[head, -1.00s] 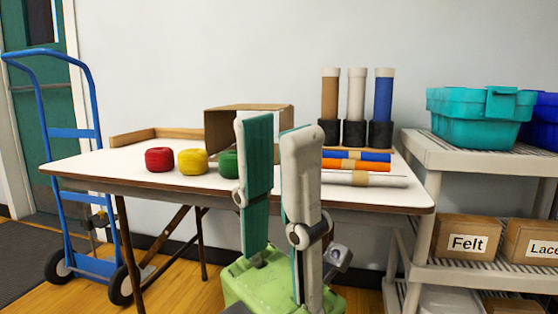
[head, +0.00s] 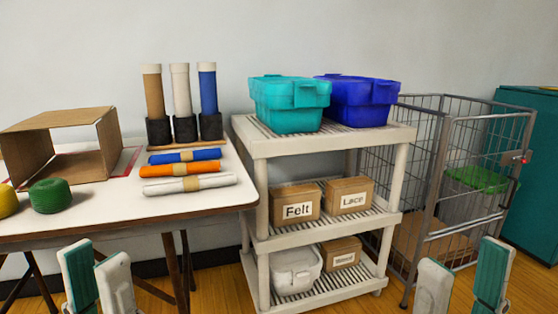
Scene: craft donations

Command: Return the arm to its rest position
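My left gripper (head: 96,258) is at the bottom left of the head view, low in front of the table. Its two fingers stand upright and apart, with nothing visible between them. My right gripper (head: 464,262) is at the bottom right, in front of the wire cage. Its fingers are also spread and empty. Both grippers show only their fingers; the rest of both arms is out of frame.
The table (head: 140,207) at left bears an open cardboard box (head: 104,140), yarn balls, rolls and upright tubes. A shelf unit (head: 262,150) carries a teal bin (head: 290,110), a blue bin (head: 358,108) and labelled boxes. A wire cage (head: 437,200) stands right of it.

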